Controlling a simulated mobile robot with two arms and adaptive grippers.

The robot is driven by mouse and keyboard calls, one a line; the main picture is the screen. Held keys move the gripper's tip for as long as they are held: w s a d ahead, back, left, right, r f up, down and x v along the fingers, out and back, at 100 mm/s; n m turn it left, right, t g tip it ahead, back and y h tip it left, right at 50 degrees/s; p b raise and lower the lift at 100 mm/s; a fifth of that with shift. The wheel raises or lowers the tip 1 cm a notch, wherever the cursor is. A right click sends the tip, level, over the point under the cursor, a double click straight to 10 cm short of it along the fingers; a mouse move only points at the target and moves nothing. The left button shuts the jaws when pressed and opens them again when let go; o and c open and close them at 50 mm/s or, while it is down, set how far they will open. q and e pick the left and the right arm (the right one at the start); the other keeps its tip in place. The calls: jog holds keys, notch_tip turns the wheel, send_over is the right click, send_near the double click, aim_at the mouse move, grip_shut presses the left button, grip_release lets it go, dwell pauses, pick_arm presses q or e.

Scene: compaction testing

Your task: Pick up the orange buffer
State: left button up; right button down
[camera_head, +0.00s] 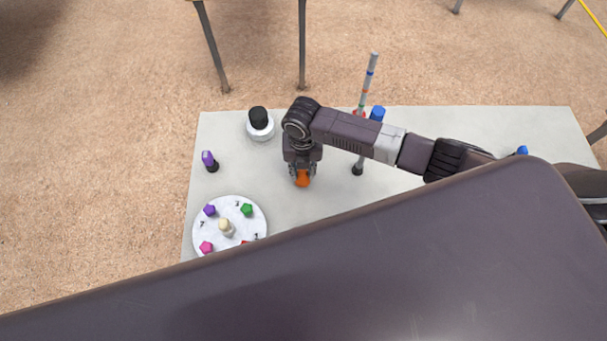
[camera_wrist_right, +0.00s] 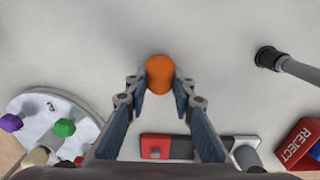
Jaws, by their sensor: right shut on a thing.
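The orange buffer (camera_head: 302,179) is at the fingertips of my right gripper (camera_head: 302,172), over the pale table. In the right wrist view the buffer (camera_wrist_right: 160,74) shows as a rounded orange top between the two fingertips of the right gripper (camera_wrist_right: 160,88), which are shut on it. Whether it touches the table or hangs just above it I cannot tell. My left gripper is not in view.
A white disc (camera_head: 230,238) with coloured knobs lies left of the gripper. A white jar with black lid (camera_head: 259,125) and a purple-topped piece (camera_head: 209,160) stand nearby. A striped pole (camera_head: 367,85) rises behind my arm. A REJECT bin (camera_wrist_right: 297,145) lies right.

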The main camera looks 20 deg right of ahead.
jog(key=shift+r+p, duration=3.45)
jog(key=shift+r, duration=0.2)
jog(key=shift+f, duration=0.1)
jog(key=shift+w, duration=0.1)
jog(key=shift+w+r+m, duration=0.1)
jog(key=shift+r+m, duration=0.15)
jog(key=shift+m, duration=0.15)
notch_tip(320, 180, up, 7)
jog(key=w+m+b, duration=0.2)
jog(key=m+b, duration=0.2)
jog(key=m, duration=0.5)
notch_tip(320, 180, up, 6)
jog(key=m+b, duration=0.2)
jog(key=m, duration=0.5)
send_over(303, 171)
jog(key=s+d+r+m+b, duration=0.5)
jog(key=s+r+m, duration=0.3)
jog(key=m, duration=0.8)
jog(key=shift+s+d, duration=0.15)
jog(key=shift+d, duration=0.15)
